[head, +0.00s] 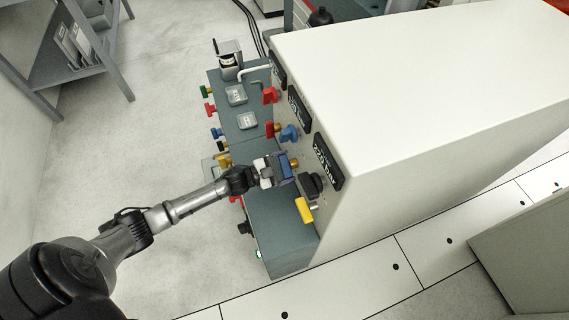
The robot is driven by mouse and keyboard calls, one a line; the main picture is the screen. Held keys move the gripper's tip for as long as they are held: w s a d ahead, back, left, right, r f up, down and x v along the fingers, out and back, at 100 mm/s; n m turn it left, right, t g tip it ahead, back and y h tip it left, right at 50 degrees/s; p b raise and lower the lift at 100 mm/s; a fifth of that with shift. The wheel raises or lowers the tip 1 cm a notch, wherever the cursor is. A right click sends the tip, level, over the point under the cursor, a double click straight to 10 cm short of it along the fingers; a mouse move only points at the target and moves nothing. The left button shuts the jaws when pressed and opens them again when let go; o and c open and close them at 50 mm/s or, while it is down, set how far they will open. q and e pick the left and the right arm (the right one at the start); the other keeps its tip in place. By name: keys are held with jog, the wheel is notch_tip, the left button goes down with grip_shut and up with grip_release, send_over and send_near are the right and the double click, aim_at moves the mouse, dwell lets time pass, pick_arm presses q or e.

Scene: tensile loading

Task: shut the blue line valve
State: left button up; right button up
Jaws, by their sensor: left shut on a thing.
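My left gripper (280,170) reaches in from the lower left to the front of the white cabinet. It is shut on a blue valve handle (287,165), which is partly hidden by the fingers. A brass fitting shows just beyond it at the panel. Another blue handle (289,133) sits further back on the same panel, apart from the gripper. Which way the held handle is turned is hard to tell. My right gripper is not in view.
Red handles (270,95) sit further back on the panel, and a yellow handle (305,210) and a black knob (311,184) sit nearer. The white cabinet (420,70) fills the right. A grey bench (285,240) lies below the gripper. Open floor (130,150) lies to the left.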

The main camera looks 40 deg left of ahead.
pick_arm(q)
jog(key=m, duration=0.5)
jog(key=shift+m, duration=0.4)
jog(key=m, duration=0.4)
jog(key=shift+m, duration=0.6)
jog(key=o, duration=0.7)
jog(key=shift+o, duration=0.2)
jog(key=shift+s+a, duration=0.1)
